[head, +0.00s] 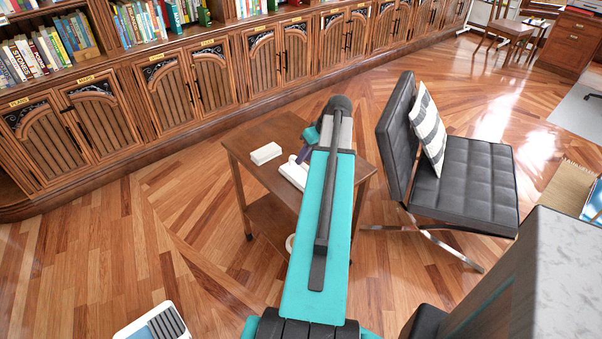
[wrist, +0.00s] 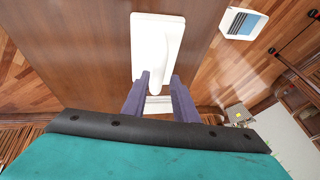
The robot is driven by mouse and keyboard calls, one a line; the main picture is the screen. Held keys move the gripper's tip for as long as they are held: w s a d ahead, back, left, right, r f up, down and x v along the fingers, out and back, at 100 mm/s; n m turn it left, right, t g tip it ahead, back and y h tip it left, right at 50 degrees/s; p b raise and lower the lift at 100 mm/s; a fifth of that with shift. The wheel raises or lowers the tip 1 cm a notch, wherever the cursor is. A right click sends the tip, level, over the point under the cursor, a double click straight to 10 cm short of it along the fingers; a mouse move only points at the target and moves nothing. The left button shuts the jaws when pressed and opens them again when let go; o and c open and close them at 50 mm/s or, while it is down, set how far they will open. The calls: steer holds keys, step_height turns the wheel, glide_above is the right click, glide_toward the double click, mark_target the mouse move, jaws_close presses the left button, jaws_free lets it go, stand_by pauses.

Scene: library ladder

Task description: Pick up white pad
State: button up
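A small white block, which looks like the white pad (head: 266,153), lies on the wooden side table (head: 262,131). Beside it, nearer my body, lies a flat white piece (head: 293,171), partly covered by my arm. In the wrist view this flat piece (wrist: 145,28) carries a raised rounded bar. My gripper (head: 303,157) is over the table. In the wrist view its two purple fingers (wrist: 156,78) are apart, and a white block (wrist: 159,103), probably the pad, shows in the gap between them. Nothing is seen gripped; finger height above the table is unclear.
A black chair (head: 470,185) with a striped cushion (head: 428,128) stands right of the table. Wooden cabinets and bookshelves (head: 200,80) line the back. A white bin (head: 152,322) with blue stripes is at the lower left. The floor left of the table is clear.

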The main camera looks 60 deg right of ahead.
mark_target(301, 169)
steer(key=shift+w+f, duration=0.1)
stand_by(0.3)
steer(key=shift+p+x, duration=0.55)
steer(key=shift+x, duration=0.35)
steer(key=shift+d+p+x, duration=0.2)
steer(key=shift+p+x, duration=0.15)
steer(key=shift+x, duration=1.2)
jaws_close()
